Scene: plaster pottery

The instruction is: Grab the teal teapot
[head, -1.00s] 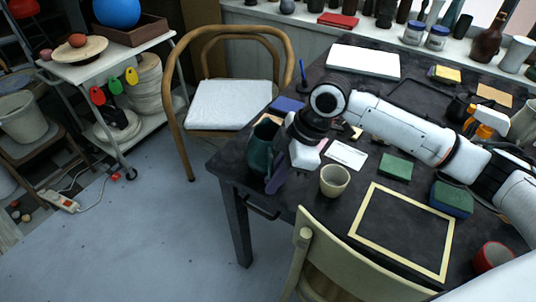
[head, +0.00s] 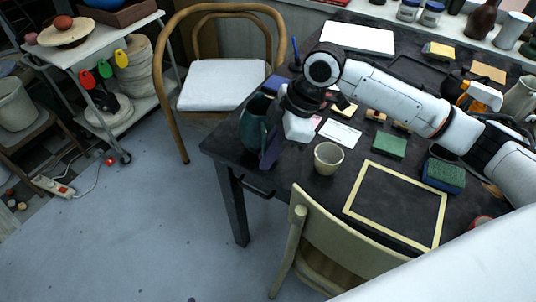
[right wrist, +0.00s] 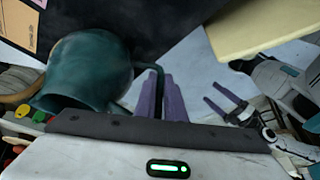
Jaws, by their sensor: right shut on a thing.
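The teal teapot (head: 253,121) stands near the left edge of the dark table, partly covered by my right gripper. In the right wrist view the teapot (right wrist: 88,68) fills the upper left, its round body beside the fingers. My right gripper (head: 268,155) is at the teapot's near right side. In the right wrist view its purple fingers (right wrist: 164,97) are shut on the teapot's thin dark handle. Whether the teapot's base touches the table is hidden. My left gripper (right wrist: 224,99) shows small in the right wrist view, fingers apart and empty; it is not in the head view.
A cream cup (head: 328,158) stands just right of my right gripper. A green block (head: 389,146), a green-topped sponge (head: 443,175) and a cream frame (head: 352,206) lie further right. A wooden chair (head: 222,84) stands behind the table's left side, another (head: 330,240) in front.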

